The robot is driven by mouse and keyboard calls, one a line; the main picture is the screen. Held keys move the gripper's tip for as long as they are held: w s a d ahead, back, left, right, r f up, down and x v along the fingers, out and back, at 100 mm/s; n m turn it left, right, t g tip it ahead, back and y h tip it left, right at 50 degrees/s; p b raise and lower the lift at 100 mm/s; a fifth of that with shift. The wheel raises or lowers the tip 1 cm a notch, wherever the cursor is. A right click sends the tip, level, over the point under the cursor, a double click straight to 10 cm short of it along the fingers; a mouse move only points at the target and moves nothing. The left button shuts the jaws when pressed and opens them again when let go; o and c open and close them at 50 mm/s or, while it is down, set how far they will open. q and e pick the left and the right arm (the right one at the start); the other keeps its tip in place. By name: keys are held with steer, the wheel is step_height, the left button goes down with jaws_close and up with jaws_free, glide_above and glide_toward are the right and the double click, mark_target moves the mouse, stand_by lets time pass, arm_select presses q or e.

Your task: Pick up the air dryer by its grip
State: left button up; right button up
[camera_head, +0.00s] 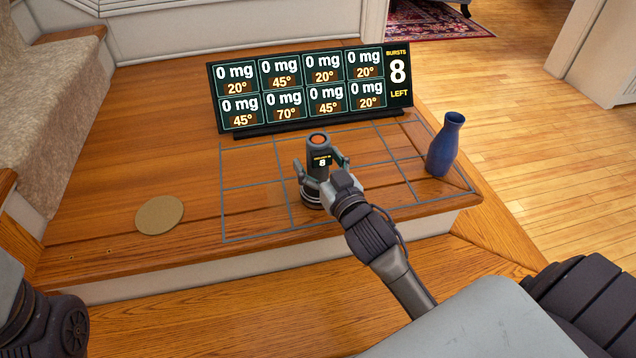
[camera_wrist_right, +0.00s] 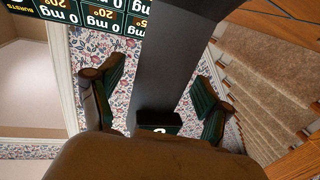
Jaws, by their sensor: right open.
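The air dryer (camera_head: 319,146) is a dark upright cylinder with an orange top, a small display reading 8 and a wider ringed base. It stands on the wooden landing inside a marked grid. My right gripper (camera_head: 322,168) is open, with one finger on each side of the dryer's grip. In the right wrist view, the dark grip (camera_wrist_right: 168,55) rises between the spread green-padded fingers (camera_wrist_right: 158,105), with gaps visible on both sides. A brown rounded shape hides the lower part of that view. Of my left arm, only part shows at the lower left; its fingers are out of view.
A display board (camera_head: 312,88) stands behind the dryer. A blue vase (camera_head: 446,145) stands at the landing's right edge. A round tan disc (camera_head: 159,214) lies at the left. Carpeted stairs (camera_head: 50,110) rise at the far left. The landing's front edge drops to a lower step.

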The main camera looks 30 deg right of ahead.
jaws_close()
steer(key=shift+r, duration=0.2)
stand_by(0.3)
